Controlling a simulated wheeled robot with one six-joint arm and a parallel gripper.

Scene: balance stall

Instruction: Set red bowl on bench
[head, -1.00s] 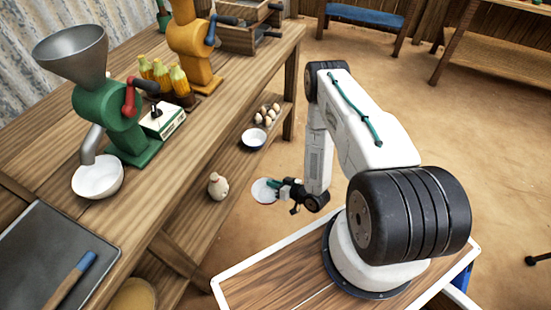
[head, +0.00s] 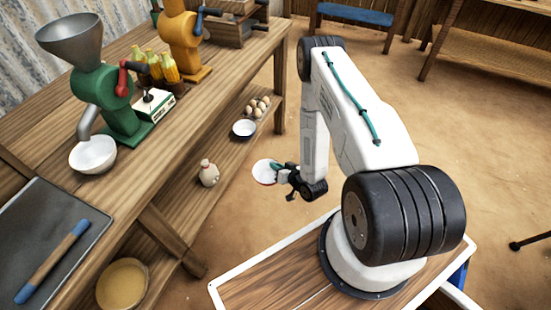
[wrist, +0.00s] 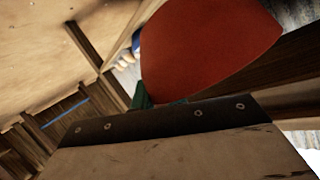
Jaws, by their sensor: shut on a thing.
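The red bowl (head: 265,173) shows in the head view with its pale inside and a thin red rim edge. Its red outer surface (wrist: 205,50) fills the upper middle of the wrist view. My gripper (head: 281,172) is shut on the bowl at its right side and holds it off the ground, right of the wooden bench (head: 190,120) and near its lower shelf (head: 232,158). The fingertips are small in the head view and mostly hidden in the wrist view.
The lower shelf holds a jug (head: 208,173), a small bowl (head: 244,129) and eggs (head: 258,106).

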